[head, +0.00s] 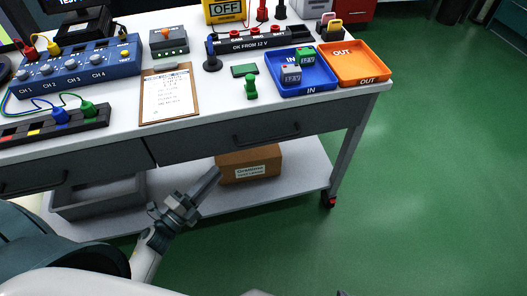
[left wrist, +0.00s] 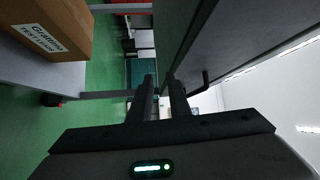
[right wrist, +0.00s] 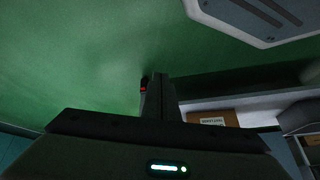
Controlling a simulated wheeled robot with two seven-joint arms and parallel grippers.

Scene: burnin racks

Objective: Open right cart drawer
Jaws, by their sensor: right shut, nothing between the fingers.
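The right cart drawer (head: 235,142) is a dark grey front under the white tabletop. It is shut flush and has a dark bar handle (head: 267,137). In the left wrist view the handle (left wrist: 205,81) sticks out from the drawer front, to the right of my fingers. My left gripper (head: 214,176) is in front of and below the drawer, apart from the handle. Its two fingers (left wrist: 160,80) show a gap with nothing held. My right gripper (right wrist: 159,78) is shut and empty over the green floor. In the head view it cannot be made out.
A cardboard box (head: 262,157) and a grey bin (head: 95,200) stand on the lower shelf (head: 300,178). The left drawer (head: 80,160) is shut too. Trays, a clipboard (head: 168,94) and test devices cover the tabletop. The floor to the right is clear.

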